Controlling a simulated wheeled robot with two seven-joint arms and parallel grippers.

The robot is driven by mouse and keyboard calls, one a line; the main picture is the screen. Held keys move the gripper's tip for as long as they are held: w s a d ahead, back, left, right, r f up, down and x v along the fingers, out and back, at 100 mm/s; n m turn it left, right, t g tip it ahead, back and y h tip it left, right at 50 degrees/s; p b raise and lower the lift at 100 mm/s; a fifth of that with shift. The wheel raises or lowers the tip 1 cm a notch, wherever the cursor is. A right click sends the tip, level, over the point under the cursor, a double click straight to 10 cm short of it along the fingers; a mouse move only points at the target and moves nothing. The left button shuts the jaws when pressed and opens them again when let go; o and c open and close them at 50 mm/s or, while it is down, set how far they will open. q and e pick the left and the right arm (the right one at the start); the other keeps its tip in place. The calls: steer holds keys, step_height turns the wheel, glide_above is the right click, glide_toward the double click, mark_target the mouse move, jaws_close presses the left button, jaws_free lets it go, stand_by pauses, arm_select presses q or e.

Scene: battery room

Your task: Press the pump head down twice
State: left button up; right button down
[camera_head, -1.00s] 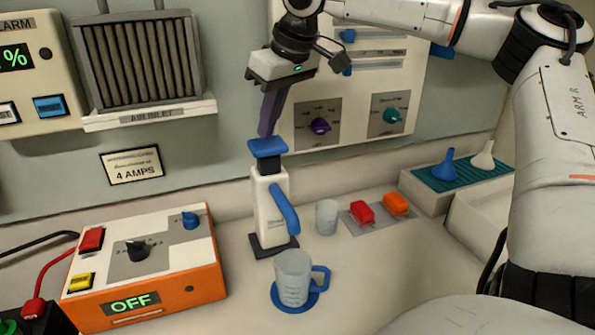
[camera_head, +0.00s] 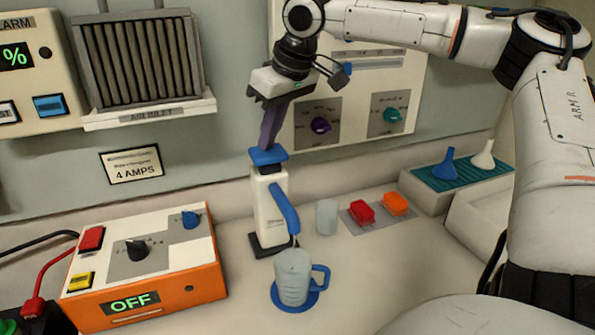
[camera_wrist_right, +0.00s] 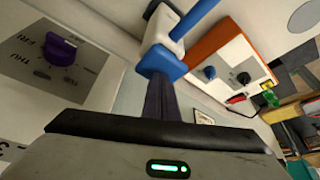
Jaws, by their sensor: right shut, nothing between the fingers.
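The pump dispenser is a white body (camera_head: 268,208) on a dark base, with a blue pump head (camera_head: 268,156) on top and a blue spout (camera_head: 285,208) slanting down to the right. The head sits low, right against the body, with almost no dark stem showing. My right gripper (camera_head: 268,146) is shut and empty, its purple fingertips touching the head from above. In the right wrist view the fingers (camera_wrist_right: 160,96) also meet the blue head (camera_wrist_right: 161,64). A clear measuring cup with a blue handle (camera_head: 293,277) stands under the spout; a thin streak shows at the spout tip. My left gripper is out of view.
An orange box reading OFF (camera_head: 145,268) stands left of the pump. A small cup (camera_head: 327,217) and red and orange pieces (camera_head: 362,212) sit to its right. A panel with knobs (camera_head: 345,100) is behind the gripper.

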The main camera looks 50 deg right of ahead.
steer(key=shift+s+f, duration=0.1)
steer(key=shift+f, duration=1.05)
steer(key=shift+r+p, duration=0.3)
steer(key=shift+r, duration=2.25)
steer(key=shift+f, duration=0.15)
steer(key=shift+f, duration=2.4)
steer(key=shift+r, duration=2.55)
